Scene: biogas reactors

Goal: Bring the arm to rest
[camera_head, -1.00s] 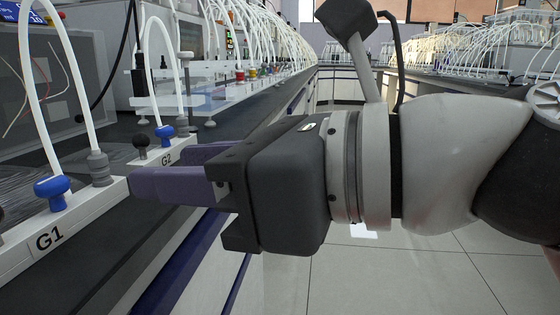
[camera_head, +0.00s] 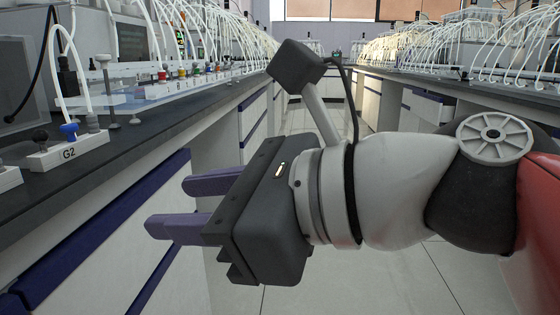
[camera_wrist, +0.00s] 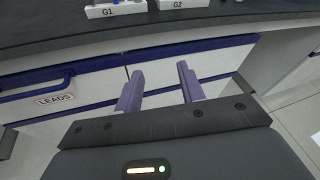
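My gripper (camera_head: 180,208) is in the head view in front of the left bench, out over the aisle side and below the bench top. Its two purple fingers are apart with nothing between them. In the wrist view my gripper (camera_wrist: 158,85) also shows open and empty, facing the bench's drawer fronts. My arm (camera_head: 400,200) reaches in from the right of the head view, with the gripper pointing left.
The left bench top (camera_head: 150,125) carries the white G2 block (camera_head: 70,152) with a blue valve knob. The G1 block (camera_wrist: 115,9) shows in the wrist view, above a drawer marked LEADS (camera_wrist: 55,98).

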